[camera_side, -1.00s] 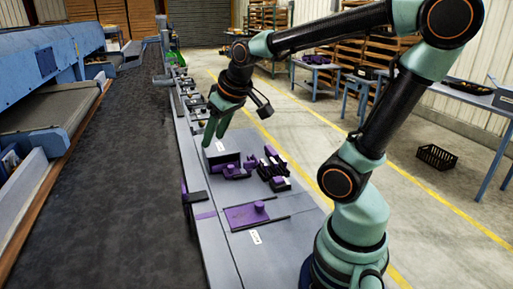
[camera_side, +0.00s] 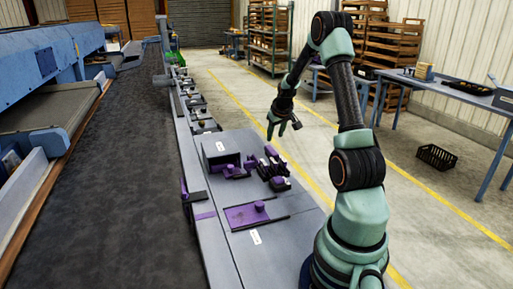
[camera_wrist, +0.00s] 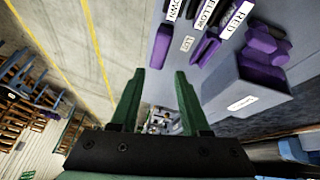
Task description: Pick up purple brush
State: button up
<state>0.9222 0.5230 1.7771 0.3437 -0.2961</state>
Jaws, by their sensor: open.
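Several purple items stand on the grey bench: a cluster of purple pieces (camera_side: 235,171) beside a grey box, and a row of purple and black pieces (camera_side: 273,166) to its right. They are too small for me to tell which is the purple brush. My gripper (camera_side: 276,134) is open and empty, raised behind the row near the bench's right side. In the wrist view its two green fingers (camera_wrist: 159,74) are apart with nothing between them.
A dark conveyor belt (camera_side: 115,170) runs along the left. Labels for brown, yellow and red show in the wrist view.

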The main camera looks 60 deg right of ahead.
aim_at(272, 150)
jog(key=x, duration=1.1)
jog(key=shift+f, duration=0.15)
grip_shut()
